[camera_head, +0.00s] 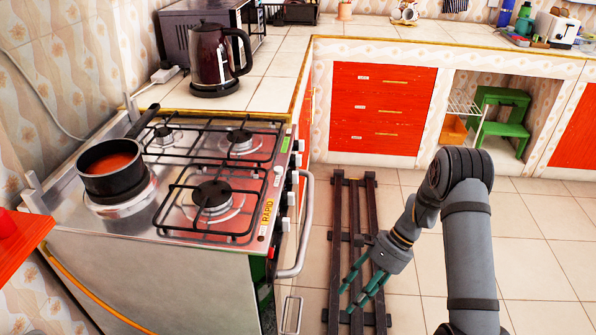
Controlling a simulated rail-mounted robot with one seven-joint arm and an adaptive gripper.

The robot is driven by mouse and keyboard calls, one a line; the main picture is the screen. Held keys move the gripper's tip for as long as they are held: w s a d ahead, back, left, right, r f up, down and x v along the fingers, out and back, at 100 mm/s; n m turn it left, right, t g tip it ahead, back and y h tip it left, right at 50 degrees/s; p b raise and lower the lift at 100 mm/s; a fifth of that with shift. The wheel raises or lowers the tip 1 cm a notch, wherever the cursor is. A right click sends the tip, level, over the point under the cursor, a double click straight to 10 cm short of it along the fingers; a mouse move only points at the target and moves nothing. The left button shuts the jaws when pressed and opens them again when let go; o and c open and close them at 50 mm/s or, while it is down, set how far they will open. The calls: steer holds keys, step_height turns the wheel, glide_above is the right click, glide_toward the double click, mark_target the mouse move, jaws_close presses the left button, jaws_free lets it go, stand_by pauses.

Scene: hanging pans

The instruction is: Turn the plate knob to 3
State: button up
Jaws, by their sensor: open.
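The gas stove (143,240) stands at the left with its burners and black grates on top. Its white knobs (287,225) are in a column on the front face, seen from a steep side angle. I cannot read any numbers or tell their settings. A black pot (112,183) with red-orange contents sits at the front left of the cooktop. My gripper (359,295) is open and empty, its green fingers pointing down-left. It is to the right of the stove front, apart from the knobs and the oven handle.
A curved oven handle (305,228) sticks out from the stove front, near the knobs. A dark slatted rack (337,235) lies on the floor under my gripper. A kettle (212,58) and a microwave (180,35) stand on the counter behind. Red drawers (382,108) are at the back. The tiled floor at right is clear.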

steer(key=w+a+r+m+t+y+p, duration=0.1)
steer(key=w+a+r+m+t+y, duration=0.15)
steer(key=w+r+m+y, duration=0.45)
steer(key=m+t+y, duration=0.2)
steer(key=t+y, duration=0.1)
steer(key=y, duration=0.2)
glide_toward(288, 199)
steer(key=w+a, duration=0.1)
steer(key=a, duration=0.6)
steer(key=shift+w+a+p, duration=0.25)
steer(key=shift+w+p, duration=0.1)
steer(key=shift+c, duration=0.5)
steer(key=shift+r, duration=0.1)
steer(key=c, duration=1)
